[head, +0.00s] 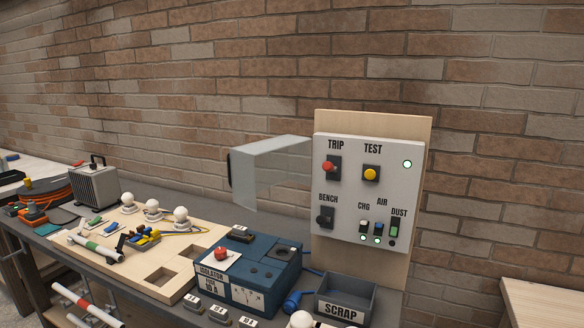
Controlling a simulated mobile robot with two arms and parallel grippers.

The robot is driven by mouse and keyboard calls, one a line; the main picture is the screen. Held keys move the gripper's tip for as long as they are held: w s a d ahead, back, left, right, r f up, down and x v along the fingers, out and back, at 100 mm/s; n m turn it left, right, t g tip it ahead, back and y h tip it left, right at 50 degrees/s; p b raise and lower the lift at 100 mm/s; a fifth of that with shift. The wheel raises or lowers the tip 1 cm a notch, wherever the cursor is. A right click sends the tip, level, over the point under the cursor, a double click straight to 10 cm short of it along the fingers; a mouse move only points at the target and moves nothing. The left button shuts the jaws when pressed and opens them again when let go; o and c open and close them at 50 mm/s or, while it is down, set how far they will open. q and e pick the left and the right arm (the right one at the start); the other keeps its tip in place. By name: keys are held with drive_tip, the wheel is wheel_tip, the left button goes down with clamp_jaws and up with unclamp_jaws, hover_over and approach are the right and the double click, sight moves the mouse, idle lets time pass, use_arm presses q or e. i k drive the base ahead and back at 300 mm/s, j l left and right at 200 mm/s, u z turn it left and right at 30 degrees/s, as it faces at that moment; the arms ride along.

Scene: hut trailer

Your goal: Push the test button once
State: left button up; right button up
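The test button (371,174) is a round yellow button on a dark square base, under the word TEST on a white control panel (345,188). The panel is fixed to an upright wooden board (420,135) at the back of the bench. A red button (329,168) under the word TRIP sits to its left. A clear box-shaped cover (270,172) stands out to the left of the panel, and nothing covers the yellow button. Neither of my grippers shows in the head view.
Below on the panel are a black BENCH knob (325,217) and small switches with lit lamps. In front stand a blue isolator box (247,275) and a grey SCRAP bin (346,298). A wooden board with bulbs (180,218) lies left. Space before the yellow button looks clear.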

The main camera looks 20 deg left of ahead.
sight(370, 174)
drive_tip(key=j+z, duration=0.75)
drive_tip(key=k+j, duration=0.1)
drive_tip(key=j, duration=0.35)
drive_tip(key=j+z, duration=0.1)
drive_tip(key=j, duration=0.35)
drive_tip(key=k+j, duration=0.15)
drive_tip(key=j, duration=0.3)
drive_tip(key=k+j+z, duration=0.1)
drive_tip(key=j, duration=0.35)
drive_tip(key=k+j, duration=0.15)
drive_tip(key=j, duration=0.3)
drive_tip(key=k+j+z, duration=0.15)
drive_tip(key=j, duration=0.3)
drive_tip(key=k+j, duration=0.1)
drive_tip(key=j, duration=0.35)
